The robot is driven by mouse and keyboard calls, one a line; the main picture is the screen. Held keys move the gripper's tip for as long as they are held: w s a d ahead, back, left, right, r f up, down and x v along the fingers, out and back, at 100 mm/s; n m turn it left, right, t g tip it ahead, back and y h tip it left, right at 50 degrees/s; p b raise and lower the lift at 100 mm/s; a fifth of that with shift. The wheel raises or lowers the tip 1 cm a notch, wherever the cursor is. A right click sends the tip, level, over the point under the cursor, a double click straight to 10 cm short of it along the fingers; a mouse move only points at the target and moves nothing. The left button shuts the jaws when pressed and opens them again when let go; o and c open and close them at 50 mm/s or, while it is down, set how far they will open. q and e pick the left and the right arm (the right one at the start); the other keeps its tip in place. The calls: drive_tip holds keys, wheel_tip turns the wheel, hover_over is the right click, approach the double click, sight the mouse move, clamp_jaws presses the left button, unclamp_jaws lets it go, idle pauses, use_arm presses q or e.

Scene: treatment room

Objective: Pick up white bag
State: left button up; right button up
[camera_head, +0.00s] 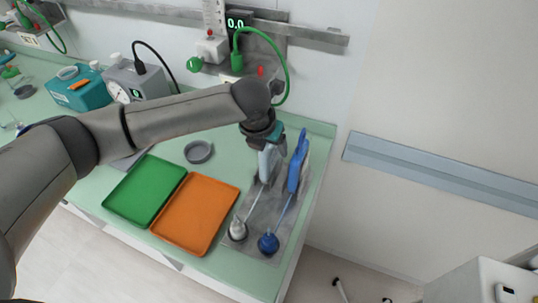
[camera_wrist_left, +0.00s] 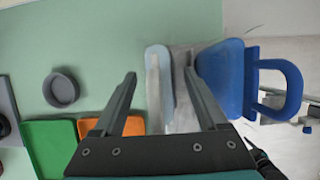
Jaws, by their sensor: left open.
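The white bag (camera_head: 266,164) stands near the right end of the green counter, partly hidden under my left gripper (camera_head: 268,142). A thin tube runs from its side toward a pale bulb (camera_head: 238,229) in front. In the left wrist view the white bag (camera_wrist_left: 158,62) appears as a narrow pale upright shape between the open fingers of my left gripper (camera_wrist_left: 160,76). The fingers show a gap on both sides of it; I cannot tell how deep they reach.
A blue bag (camera_head: 298,164) stands close to the right, with a blue bulb (camera_head: 268,243). Both are on a grey mat (camera_head: 256,222). An orange tray (camera_head: 196,214), a green tray (camera_head: 145,190) and a grey round dish (camera_head: 199,151) lie left. The wall is behind.

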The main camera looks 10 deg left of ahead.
use_arm(q)
drive_tip(key=shift+c, duration=0.3)
clamp_jaws()
drive_tip(key=shift+r, duration=0.1)
idle(0.9)
